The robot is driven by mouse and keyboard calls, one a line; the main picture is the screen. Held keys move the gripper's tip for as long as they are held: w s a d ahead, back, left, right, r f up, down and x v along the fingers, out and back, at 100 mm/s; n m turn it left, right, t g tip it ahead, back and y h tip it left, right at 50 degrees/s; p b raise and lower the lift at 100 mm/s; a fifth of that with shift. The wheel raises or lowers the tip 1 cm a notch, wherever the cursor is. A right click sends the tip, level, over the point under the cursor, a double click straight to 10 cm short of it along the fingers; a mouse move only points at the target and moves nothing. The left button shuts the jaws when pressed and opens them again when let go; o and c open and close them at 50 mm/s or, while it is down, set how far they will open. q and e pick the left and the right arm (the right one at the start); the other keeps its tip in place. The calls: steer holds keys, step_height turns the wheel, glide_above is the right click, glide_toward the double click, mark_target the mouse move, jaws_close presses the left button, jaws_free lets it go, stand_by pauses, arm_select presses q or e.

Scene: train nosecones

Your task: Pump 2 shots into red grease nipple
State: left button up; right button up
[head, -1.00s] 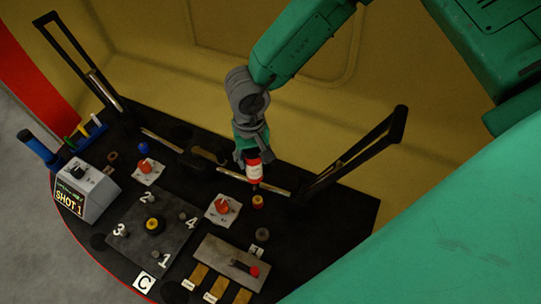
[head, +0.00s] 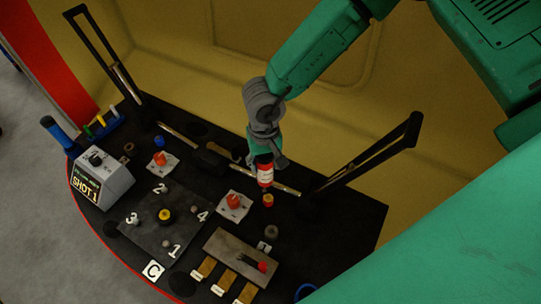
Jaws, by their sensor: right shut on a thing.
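My right gripper (head: 264,158) comes down from the top and is shut on a small red container with a white label (head: 265,174), held roughly upright. Just below it is a small orange-red fitting with a yellowish base (head: 268,201). A narrow gap seems to lie between them, but I cannot be sure. Two other red-orange fittings stand on pale plates, one in the middle (head: 234,201) and one further left (head: 159,158). I cannot tell which red piece is the grease nipple. A grey box with a display (head: 101,180) reads "SHOT 1". My left gripper is not in view.
A dark plate numbered 1 to 4 (head: 150,237) has a yellow knob (head: 165,215) in its middle. Tall black handles rise at left (head: 92,38) and right (head: 368,157). A grey block with a red-tipped lever (head: 225,248) stands in front.

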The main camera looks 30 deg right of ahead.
steer(key=shift+a+f, duration=0.4)
steer(key=shift+f, duration=0.3)
steer(key=shift+d+f, duration=0.15)
steer(key=shift+f, duration=0.15)
steer(key=shift+d+f+b, duration=0.35)
steer(key=shift+d+f, duration=0.45)
steer(key=shift+d, duration=0.3)
steer(key=shift+d+f, duration=0.15)
steer(key=shift+a, duration=0.65)
jaws_close()
steer(key=shift+a+r, duration=0.2)
steer(key=shift+a, duration=0.4)
steer(key=shift+d+f, duration=0.1)
steer(key=shift+d, duration=0.4)
steer(key=shift+d+f, duration=0.1)
steer(key=shift+d, duration=0.55)
steer(key=shift+a, duration=0.9)
steer(key=shift+d+p, duration=0.35)
steer(key=shift+d, duration=0.4)
steer(key=shift+a, duration=0.6)
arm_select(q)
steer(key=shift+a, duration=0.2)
